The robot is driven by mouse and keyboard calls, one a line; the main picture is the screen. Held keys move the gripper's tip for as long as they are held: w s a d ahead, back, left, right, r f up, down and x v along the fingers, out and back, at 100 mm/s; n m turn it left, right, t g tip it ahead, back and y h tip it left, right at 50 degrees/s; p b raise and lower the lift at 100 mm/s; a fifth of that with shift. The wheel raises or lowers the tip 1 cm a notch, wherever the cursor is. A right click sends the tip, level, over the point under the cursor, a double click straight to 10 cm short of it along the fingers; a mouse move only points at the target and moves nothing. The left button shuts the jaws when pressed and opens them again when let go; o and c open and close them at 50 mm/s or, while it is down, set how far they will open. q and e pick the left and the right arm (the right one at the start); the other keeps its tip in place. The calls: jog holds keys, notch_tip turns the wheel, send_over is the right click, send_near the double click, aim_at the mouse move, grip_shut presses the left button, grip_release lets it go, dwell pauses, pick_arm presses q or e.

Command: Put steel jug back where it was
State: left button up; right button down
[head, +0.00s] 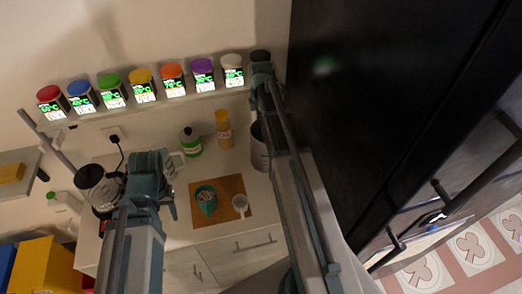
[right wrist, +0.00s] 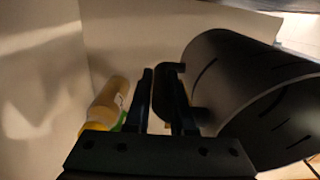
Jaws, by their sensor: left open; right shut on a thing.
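The steel jug (head: 259,157) is at the right end of the white counter, partly hidden by my right arm. In the right wrist view it is a large dark cylinder (right wrist: 215,75), tilted in the picture, with its open mouth toward the lower right. My right gripper (right wrist: 163,92) is shut on its handle. That gripper is hidden in the head view. I cannot tell whether the jug touches the counter. My left gripper (head: 151,175) is open and empty above the counter's left part, to the right of a grey pot (head: 99,187) with a dark base.
A yellow bottle (head: 223,129) and a green-labelled bottle (head: 191,142) stand left of the jug. Coloured-lid jars line the wall shelf (head: 117,113). A tall black cabinet (head: 370,110) bounds the right.

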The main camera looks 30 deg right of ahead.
pick_arm(q)
notch_tip(320, 180, down, 11)
jog(key=b, duration=0.9)
jog(key=shift+b, duration=0.3)
pick_arm(e)
notch_tip(320, 180, down, 11)
pick_arm(q)
jog(key=shift+f, duration=0.15)
pick_arm(e)
jog(key=shift+f, duration=0.1)
jog(key=c, duration=0.8)
grip_release()
jog(key=shift+o, duration=0.2)
pick_arm(q)
jog(key=shift+r, duration=0.2)
pick_arm(e)
jog(key=shift+r, duration=0.2)
notch_tip(320, 180, up, 12)
jog(key=p, duration=1.2)
pick_arm(q)
notch_tip(320, 180, up, 12)
